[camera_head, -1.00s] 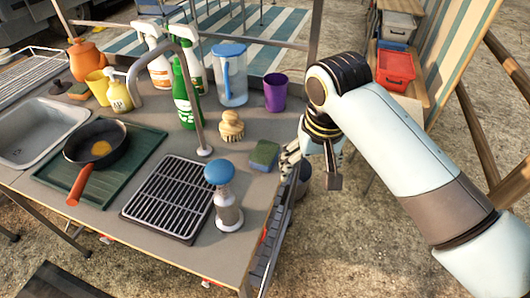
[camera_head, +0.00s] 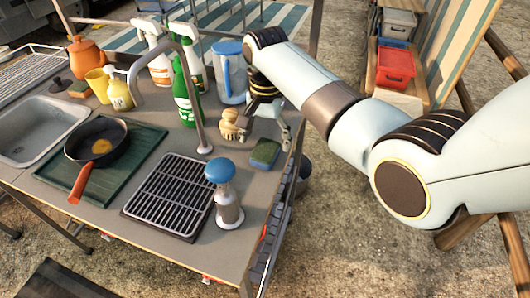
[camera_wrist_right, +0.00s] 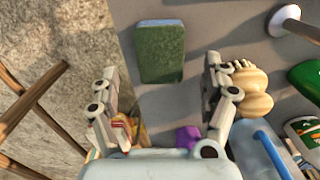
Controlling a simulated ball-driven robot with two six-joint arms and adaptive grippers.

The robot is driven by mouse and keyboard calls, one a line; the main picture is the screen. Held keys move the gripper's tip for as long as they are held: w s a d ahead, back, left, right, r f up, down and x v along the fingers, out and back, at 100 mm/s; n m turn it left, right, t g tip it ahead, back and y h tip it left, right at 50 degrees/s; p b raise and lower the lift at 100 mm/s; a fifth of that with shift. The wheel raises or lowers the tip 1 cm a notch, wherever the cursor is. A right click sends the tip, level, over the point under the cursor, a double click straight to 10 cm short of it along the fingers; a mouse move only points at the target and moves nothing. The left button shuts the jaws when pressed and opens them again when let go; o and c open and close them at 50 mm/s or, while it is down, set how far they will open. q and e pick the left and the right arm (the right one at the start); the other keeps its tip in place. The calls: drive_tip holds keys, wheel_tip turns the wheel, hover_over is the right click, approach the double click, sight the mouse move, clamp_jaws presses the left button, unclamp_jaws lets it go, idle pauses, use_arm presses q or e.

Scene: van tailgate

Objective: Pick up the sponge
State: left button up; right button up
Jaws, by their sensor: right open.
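The sponge (camera_head: 265,153), green on top with a blue edge, lies flat near the right edge of the grey counter (camera_head: 238,170). In the right wrist view the sponge (camera_wrist_right: 160,54) shows ahead, in line with the gap between the fingers. My right gripper (camera_head: 264,126) is open and empty, just behind the sponge and apart from it. In the right wrist view the gripper (camera_wrist_right: 160,80) has its fingers spread wider than the sponge. My left gripper is not in view.
A wooden brush (camera_head: 231,124) stands close beside the right gripper; the brush (camera_wrist_right: 248,88) also shows by one finger. A blue-lidded pitcher (camera_head: 230,72), green bottle (camera_head: 184,98) and tap (camera_head: 203,125) stand left of it. A blue-topped dispenser (camera_head: 226,198) stands in front of the sponge.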

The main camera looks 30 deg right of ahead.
sight(265, 149)
wheel_tip(265, 149, down, 4)
drive_tip(key=shift+s+a+f, duration=0.1)
drive_tip(key=shift+a+f, duration=0.05)
drive_tip(key=c, duration=0.8)
